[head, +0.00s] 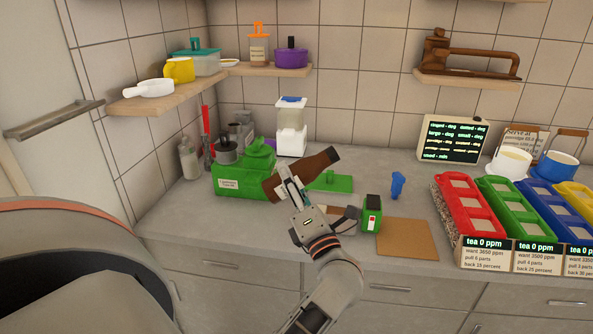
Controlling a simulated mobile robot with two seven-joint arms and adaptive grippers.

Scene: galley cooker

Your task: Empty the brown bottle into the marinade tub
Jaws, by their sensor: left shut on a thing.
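The brown bottle (313,165) is held tilted well over, nearly on its side, with its narrower end pointing up to the right. My left gripper (290,188) is shut on the bottle near its wider lower-left end. A green tub (240,182) with a white label stands on the counter just left of the bottle; its label is too small to read, so I cannot tell whether it is the marinade tub. The bottle's wide end overlaps the tub's right side in view; contact is unclear. No liquid is visible. My right gripper is not in view.
A flat green piece (332,182) lies behind my gripper. A small green box (372,213), a brown board (407,239) and a blue item (397,185) are to the right. Red (463,205) and other coloured bins fill the right side. A white dispenser (291,130) stands behind.

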